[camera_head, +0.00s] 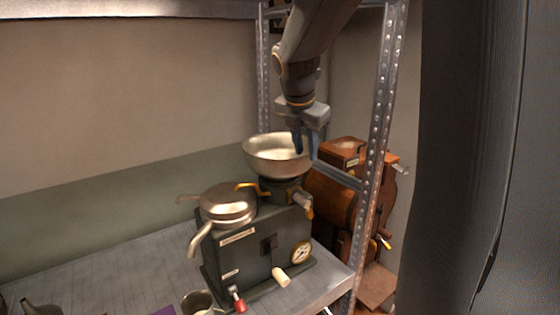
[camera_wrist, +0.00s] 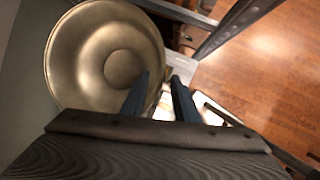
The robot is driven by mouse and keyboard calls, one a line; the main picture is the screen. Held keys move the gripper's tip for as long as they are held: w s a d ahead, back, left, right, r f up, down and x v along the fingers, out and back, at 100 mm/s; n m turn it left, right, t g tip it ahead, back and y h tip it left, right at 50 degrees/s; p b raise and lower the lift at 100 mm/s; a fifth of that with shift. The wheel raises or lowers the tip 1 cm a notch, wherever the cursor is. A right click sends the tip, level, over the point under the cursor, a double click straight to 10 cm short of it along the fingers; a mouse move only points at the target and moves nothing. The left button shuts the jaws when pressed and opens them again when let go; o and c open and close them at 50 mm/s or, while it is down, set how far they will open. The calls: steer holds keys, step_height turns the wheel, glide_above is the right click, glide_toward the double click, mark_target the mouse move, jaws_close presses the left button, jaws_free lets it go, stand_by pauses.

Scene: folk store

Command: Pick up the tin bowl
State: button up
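The tin bowl (camera_head: 262,158) is a wide, round metal bowl sitting upright on top of a dark green machine. My gripper (camera_head: 305,150) points down at the bowl's right side. In the wrist view the bowl (camera_wrist: 82,60) fills the upper left, and my gripper (camera_wrist: 160,78) shows two dark fingers spread apart. One finger overlaps the bowl's inside; the other is beyond its right rim, so the rim appears to lie between them. A gap shows between the fingers, and whether either touches the rim cannot be told.
The green machine (camera_head: 240,262) stands on a grey metal shelf (camera_head: 100,270), with a metal pan (camera_head: 228,205) left of the bowl. A perforated shelf post (camera_head: 378,150) rises close on the right. A brown wooden machine (camera_head: 335,200) is behind it. A cup (camera_head: 197,302) stands in front.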

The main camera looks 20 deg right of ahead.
mark_target(307, 164)
steer(key=shift+p+x, duration=0.95)
steer(key=shift+x, duration=1.9)
steer(key=shift+w+r, duration=0.1)
jaws_close()
